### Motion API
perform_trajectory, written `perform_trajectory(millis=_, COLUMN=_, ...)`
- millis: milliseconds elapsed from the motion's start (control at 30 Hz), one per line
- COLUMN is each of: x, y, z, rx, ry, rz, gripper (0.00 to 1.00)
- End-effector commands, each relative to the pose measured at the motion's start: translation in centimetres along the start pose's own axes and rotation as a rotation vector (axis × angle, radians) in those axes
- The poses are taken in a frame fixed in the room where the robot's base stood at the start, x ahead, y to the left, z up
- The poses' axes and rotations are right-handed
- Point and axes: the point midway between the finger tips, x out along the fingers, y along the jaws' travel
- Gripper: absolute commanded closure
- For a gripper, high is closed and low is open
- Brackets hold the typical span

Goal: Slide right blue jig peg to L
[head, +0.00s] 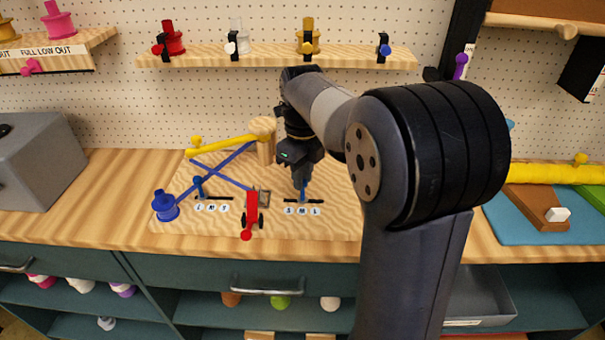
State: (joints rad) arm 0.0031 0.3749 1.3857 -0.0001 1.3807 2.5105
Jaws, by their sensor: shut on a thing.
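The right blue jig peg (303,193) stands in a short dark slot (316,200) on the wooden jig board (165,226). Small round S, M and L labels (302,211) lie in front of the slot. The peg is near the middle of the slot, by the M label. My gripper (302,183) points down and is shut on this peg; its fingers hide the peg's upper part. The left blue peg (198,186) stands in a similar slot, near the left label of its own row (211,208).
Crossed blue strips (222,160) and a yellow rod (225,145) by a wooden post (264,140) lie behind. My arm hides the board's right side.

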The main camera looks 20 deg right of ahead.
Motion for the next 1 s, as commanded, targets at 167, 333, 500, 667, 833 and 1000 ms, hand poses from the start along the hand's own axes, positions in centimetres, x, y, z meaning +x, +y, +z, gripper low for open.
perform_trajectory(millis=167, x=0.0, y=0.0, z=0.0, rx=0.000, ry=0.000, rz=0.000, gripper=1.00)
perform_trajectory(millis=333, x=0.0, y=0.0, z=0.0, rx=0.000, ry=0.000, rz=0.000, gripper=1.00)
perform_trajectory(millis=500, x=-0.1, y=-0.5, z=-0.6, rx=0.002, ry=0.001, rz=0.000, gripper=1.00)
perform_trajectory(millis=667, x=-0.2, y=-1.8, z=-2.4, rx=0.004, ry=0.001, rz=0.001, gripper=1.00)
perform_trajectory(millis=833, x=0.0, y=-2.1, z=-2.8, rx=0.000, ry=0.002, rz=-0.001, gripper=1.00)
perform_trajectory(millis=1000, x=0.0, y=-2.1, z=-2.9, rx=0.000, ry=0.004, rz=-0.002, gripper=0.78)
